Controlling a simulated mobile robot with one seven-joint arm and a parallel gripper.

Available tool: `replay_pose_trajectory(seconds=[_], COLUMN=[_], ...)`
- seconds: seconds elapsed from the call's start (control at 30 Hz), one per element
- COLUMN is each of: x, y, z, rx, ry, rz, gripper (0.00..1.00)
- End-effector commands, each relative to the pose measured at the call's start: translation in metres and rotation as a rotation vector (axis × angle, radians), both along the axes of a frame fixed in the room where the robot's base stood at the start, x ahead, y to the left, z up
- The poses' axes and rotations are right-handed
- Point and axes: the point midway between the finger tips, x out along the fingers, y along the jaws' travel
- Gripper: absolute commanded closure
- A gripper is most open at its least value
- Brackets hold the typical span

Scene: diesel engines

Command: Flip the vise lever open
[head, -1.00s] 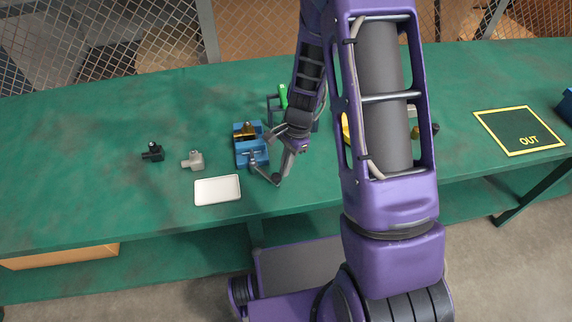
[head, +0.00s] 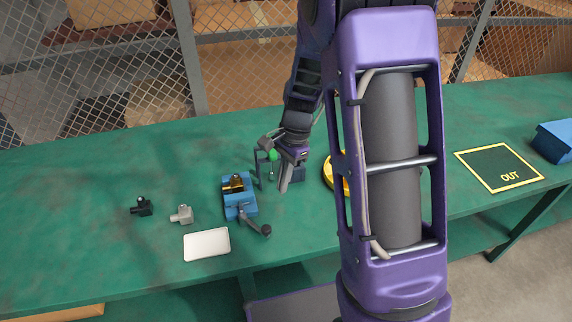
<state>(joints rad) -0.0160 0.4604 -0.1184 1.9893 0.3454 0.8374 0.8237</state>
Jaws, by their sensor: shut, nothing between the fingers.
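A blue vise (head: 238,194) stands on the green bench, with a brass-coloured part (head: 233,184) between its jaws. Its grey lever (head: 254,224) sticks out from the front and ends in a dark round knob (head: 266,230) toward the lower right. My gripper (head: 284,187) is shut and empty. It points down to the right of the vise, apart from the lever and its knob. Part of the arm hides what lies behind the gripper.
A white tray (head: 206,244) lies in front of the vise. A grey fitting (head: 182,214) and a black fitting (head: 141,207) lie to the left. A dark stand with a green part (head: 272,155) is behind my gripper. A yellow round thing (head: 337,175) and the OUT mat (head: 499,168) are right.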

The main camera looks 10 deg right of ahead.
Motion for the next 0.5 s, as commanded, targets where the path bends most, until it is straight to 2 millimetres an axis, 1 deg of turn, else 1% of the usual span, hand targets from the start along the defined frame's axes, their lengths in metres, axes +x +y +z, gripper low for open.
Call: replay_pose_trajectory(seconds=[0.03, 0.2, 0.33, 0.5], x=[0.002, 0.004, 0.004, 0.004], y=[-0.002, -0.007, -0.009, -0.01], z=[0.012, 0.035, 0.043, 0.045], rx=[0.0, 0.0, -0.001, 0.0], ry=[-0.005, -0.002, -0.001, 0.0], rz=[0.0, 0.001, 0.0, -0.001], gripper=[1.0, 1.0, 1.0, 1.0])
